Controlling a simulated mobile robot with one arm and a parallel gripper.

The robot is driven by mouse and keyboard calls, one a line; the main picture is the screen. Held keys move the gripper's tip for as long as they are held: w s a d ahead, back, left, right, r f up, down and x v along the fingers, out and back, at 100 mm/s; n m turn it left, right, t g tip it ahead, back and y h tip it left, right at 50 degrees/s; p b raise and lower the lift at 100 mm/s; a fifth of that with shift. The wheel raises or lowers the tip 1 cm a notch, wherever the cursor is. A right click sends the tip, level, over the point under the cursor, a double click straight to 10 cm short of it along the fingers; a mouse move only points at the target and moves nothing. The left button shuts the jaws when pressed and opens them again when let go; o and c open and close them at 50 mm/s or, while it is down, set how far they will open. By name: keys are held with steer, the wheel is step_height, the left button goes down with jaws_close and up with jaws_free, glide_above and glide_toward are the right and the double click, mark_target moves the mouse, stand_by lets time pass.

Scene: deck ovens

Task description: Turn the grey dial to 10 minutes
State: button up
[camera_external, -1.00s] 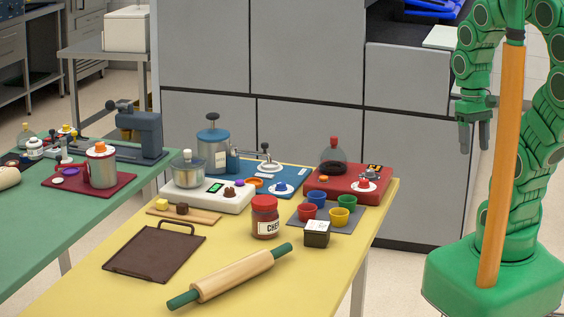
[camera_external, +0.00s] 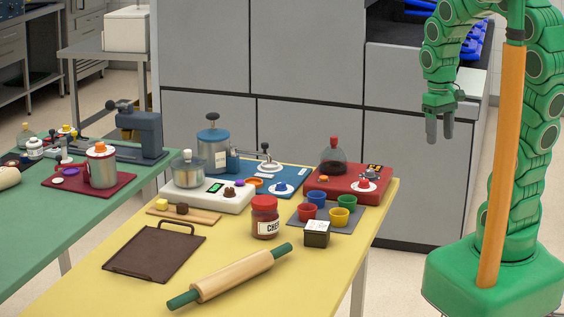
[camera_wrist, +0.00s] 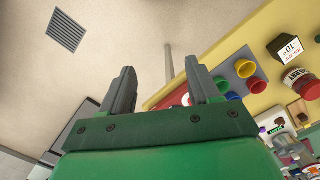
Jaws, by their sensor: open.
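A dial with a small greyish knob on a white disc (camera_external: 366,186) sits at the front right of the red machine (camera_external: 325,190), on the yellow table's far right corner. The setting is too small to read. My gripper (camera_external: 439,132) is open and empty, in the air right of the table and above the dial's height in the picture. In the wrist view my gripper (camera_wrist: 161,78) shows two spread fingers with nothing between them. A piece of the red machine and white disc (camera_wrist: 184,98) shows just behind the right finger, mostly hidden.
Coloured cups, including a yellow one (camera_external: 339,216), stand on a grey mat in front of the red machine. A labelled box (camera_external: 316,233), a red-lidded jar (camera_external: 264,217) and a rolling pin (camera_external: 230,275) are nearer. A glass dome (camera_external: 333,162) rises beside the dial. Grey cabinets (camera_external: 310,130) stand behind.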

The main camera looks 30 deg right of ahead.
steer(key=w+a+f+n, duration=0.1)
steer(key=w+f, duration=0.3)
steer(key=w, duration=1)
steer(key=n+t, duration=0.1)
steer(key=n, duration=0.1)
glide_above(367, 170)
steer(key=f, duration=0.6)
steer(key=shift+s+d+f, duration=0.2)
steer(key=shift+f, duration=0.15)
steer(key=shift+w+a+f, duration=0.1)
steer(key=shift+w+f, duration=0.1)
steer(key=shift+f, duration=3.9)
steer(key=c, duration=1)
